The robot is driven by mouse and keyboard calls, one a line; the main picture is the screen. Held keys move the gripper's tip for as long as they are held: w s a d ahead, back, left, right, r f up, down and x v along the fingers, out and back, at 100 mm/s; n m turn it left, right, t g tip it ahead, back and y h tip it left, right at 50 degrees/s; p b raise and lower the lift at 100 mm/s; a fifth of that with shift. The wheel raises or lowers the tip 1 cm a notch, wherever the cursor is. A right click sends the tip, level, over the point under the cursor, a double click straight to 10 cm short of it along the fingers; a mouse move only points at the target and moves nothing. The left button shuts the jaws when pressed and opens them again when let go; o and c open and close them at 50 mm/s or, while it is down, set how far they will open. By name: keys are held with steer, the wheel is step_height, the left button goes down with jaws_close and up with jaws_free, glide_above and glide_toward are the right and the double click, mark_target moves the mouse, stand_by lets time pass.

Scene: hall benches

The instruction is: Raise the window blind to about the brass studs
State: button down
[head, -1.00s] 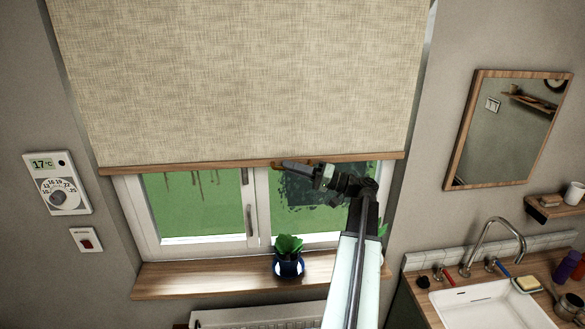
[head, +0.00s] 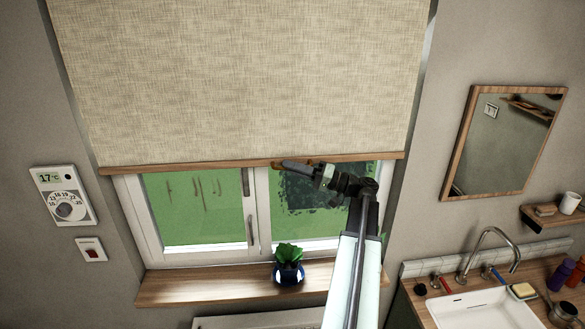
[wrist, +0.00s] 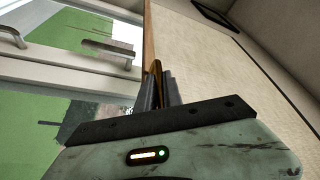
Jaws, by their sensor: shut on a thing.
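The beige window blind (head: 240,80) hangs over the upper part of the window, with a wooden bar (head: 200,165) along its bottom edge. The lower panes show below the bar. My gripper (head: 290,164) is at the bar, right of its middle, shut on a brass-coloured pull on the bar (head: 276,166). In the wrist view, the dark fingers (wrist: 158,92) close around the golden pull (wrist: 155,68), with the blind fabric (wrist: 195,60) to their right. I cannot make out the brass studs in either view.
A potted plant (head: 289,270) stands on the wooden sill (head: 210,285) below the blind. Window handles (head: 249,225) show under the bar. A thermostat (head: 65,200) and switch (head: 91,249) are on the left wall. A mirror (head: 505,145) and sink (head: 480,308) are at right.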

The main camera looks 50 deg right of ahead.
steer(key=c, duration=1.8)
jaws_free()
steer(key=shift+f, duration=0.1)
steer(key=shift+o, duration=0.2)
steer(key=b+v, duration=0.1)
steer(key=v, duration=0.6)
steer(key=shift+s+d+b, duration=0.2)
steer(key=shift+s+b, duration=0.15)
steer(key=shift+f, duration=0.15)
